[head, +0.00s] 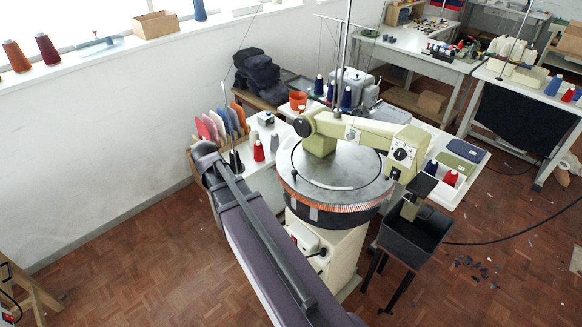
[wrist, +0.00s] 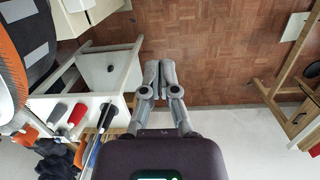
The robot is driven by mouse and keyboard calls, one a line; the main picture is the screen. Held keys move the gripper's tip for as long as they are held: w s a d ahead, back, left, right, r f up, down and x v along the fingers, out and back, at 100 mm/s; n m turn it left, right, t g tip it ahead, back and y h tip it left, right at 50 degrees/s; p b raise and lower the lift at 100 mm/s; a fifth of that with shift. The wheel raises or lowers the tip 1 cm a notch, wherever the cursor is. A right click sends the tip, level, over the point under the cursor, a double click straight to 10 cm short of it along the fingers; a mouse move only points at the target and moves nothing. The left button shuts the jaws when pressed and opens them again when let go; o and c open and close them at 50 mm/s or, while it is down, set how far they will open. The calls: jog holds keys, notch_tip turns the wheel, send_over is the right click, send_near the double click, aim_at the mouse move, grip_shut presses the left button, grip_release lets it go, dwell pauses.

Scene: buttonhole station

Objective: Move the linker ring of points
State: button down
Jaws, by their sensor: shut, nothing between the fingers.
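The linker ring of points (head: 345,206) is a round dial with a copper-coloured toothed rim over a dark drum, in the middle of the head view. A pale green arm of the machine (head: 355,133) reaches across its top. Part of the ring, with an orange rim, seems to show at the left edge of the wrist view (wrist: 14,68). My gripper (wrist: 159,68) is shut and empty in the wrist view, pointing over the floor, apart from the ring. In the head view my arm lies in front and to the left of the ring, and I cannot make out the fingertips.
A black bin (head: 412,236) on a stand is right of the ring. A pale wall (head: 100,150) runs along the left. Open parquet floor (head: 150,265) lies at lower left. A cable crosses the floor at right.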

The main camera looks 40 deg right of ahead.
jog(key=w+d+r+g+p, duration=0.1)
jog(key=w+d+r+p, duration=0.15)
jog(key=d, duration=0.45)
jog(key=w+d+r+g+p, duration=0.15)
jog(key=w+d, duration=0.25)
jog(key=d, duration=0.4)
send_near(293, 177)
jog(key=w+r, duration=0.1)
jog(key=w, duration=0.5)
jog(key=shift+d+r+n+g+p, duration=0.3)
jog(key=shift+g+p, duration=0.05)
jog(key=shift+p, duration=0.1)
jog(key=shift+f, duration=0.15)
jog(key=b+x, duration=0.9)
jog(key=shift+a+f, duration=0.1)
jog(key=shift+f, duration=0.25)
jog(key=shift+s+f, duration=0.1)
jog(key=shift+s, duration=1.95)
